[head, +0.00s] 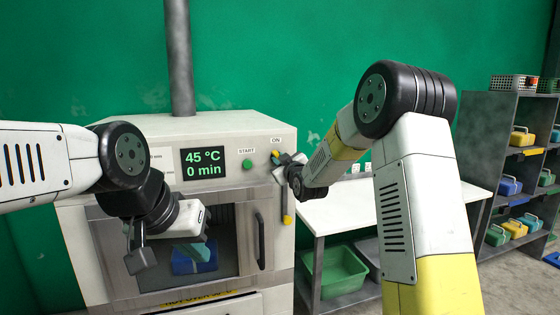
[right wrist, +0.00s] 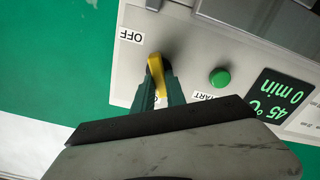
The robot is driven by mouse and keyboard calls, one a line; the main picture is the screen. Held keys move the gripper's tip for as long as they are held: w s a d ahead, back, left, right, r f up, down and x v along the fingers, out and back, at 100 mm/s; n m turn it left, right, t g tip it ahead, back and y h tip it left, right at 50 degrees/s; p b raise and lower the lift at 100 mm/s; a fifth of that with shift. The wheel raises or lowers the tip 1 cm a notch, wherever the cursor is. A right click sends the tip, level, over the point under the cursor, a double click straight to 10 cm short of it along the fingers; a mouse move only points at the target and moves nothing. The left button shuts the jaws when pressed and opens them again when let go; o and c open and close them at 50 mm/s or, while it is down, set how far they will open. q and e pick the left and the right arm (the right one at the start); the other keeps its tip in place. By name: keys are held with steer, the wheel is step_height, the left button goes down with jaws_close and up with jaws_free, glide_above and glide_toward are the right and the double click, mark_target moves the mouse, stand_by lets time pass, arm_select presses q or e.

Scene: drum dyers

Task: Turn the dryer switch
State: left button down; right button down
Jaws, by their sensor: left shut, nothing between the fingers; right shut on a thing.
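The dryer (head: 180,128) is a pale cabinet with a display (head: 203,163) reading 45 °C and 0 min. Its yellow switch (right wrist: 157,72) is at the panel's right side, between the OFF label (right wrist: 131,36) and the ON label (head: 275,140). The wrist view is upside down, and the ON label is mostly hidden there. My right gripper (head: 281,165) is shut on the switch, its green fingers around the yellow lever. My left gripper (head: 196,251) is shut and empty in front of the dryer door.
A green start button (head: 247,164) is left of the switch. The dryer door (head: 222,225) has a dark vertical handle (head: 260,240); something blue (head: 194,262) shows behind its window. A white table (head: 345,205) with a green bin (head: 336,270) below stands right; shelves (head: 505,150) hold coloured boxes.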

steer(key=n, duration=1.2)
steer(key=shift+s+a+f, duration=0.1)
steer(key=shift+a+f, duration=0.1)
steer(key=shift+f, duration=0.05)
stand_by(0.5)
steer(key=c, duration=1.4)
jaws_free()
steer(key=shift+o, duration=0.2)
steer(key=v, duration=0.7)
steer(key=shift+s, duration=0.35)
